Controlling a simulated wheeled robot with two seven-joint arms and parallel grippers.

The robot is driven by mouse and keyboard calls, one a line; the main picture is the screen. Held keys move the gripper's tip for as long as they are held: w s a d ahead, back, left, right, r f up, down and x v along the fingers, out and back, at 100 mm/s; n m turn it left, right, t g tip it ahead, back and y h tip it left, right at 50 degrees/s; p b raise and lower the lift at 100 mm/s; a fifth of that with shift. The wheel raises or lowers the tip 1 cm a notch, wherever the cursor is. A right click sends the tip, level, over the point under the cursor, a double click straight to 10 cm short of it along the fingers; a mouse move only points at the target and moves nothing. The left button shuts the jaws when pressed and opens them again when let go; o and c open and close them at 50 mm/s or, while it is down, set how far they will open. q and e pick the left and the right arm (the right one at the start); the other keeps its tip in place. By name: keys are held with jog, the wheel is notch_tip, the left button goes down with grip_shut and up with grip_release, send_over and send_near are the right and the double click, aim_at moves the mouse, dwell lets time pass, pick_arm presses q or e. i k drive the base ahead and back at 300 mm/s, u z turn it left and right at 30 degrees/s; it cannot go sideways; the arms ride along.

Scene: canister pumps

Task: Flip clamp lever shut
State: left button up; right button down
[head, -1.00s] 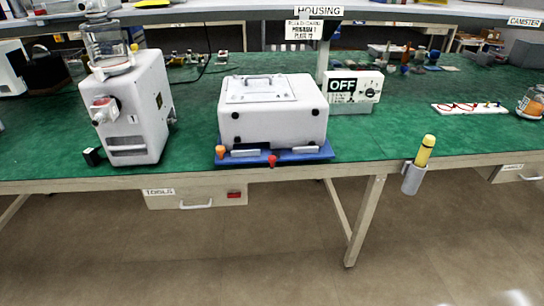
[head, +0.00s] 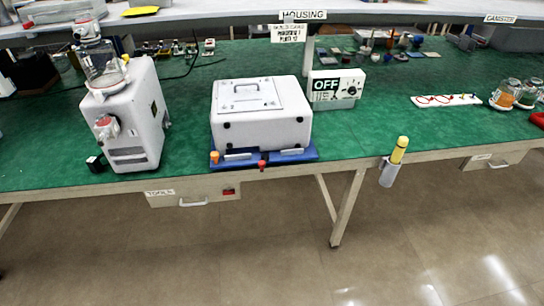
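A white box-shaped housing (head: 262,128) with a handled lid panel (head: 248,95) sits on a blue base (head: 290,156) near the front edge of the green bench. Along the front of the base are an orange knob (head: 214,157), a red knob (head: 262,165) and pale bar-shaped pieces (head: 238,157). These look like clamp parts, but they are too small to tell which is the lever or whether it is open. Neither of my grippers is in view.
A white pump with a clear canister (head: 128,122) stands at the left. An OFF sign box (head: 337,86) is behind the housing. A yellow-topped tool sits in a grey holder (head: 388,174) on the bench edge. Shelf above; open floor (head: 260,250) in front.

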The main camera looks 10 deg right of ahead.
aim_at(262, 167)
jog(key=u, duration=0.4)
jog(key=i, duration=0.85)
jog(key=z, duration=0.45)
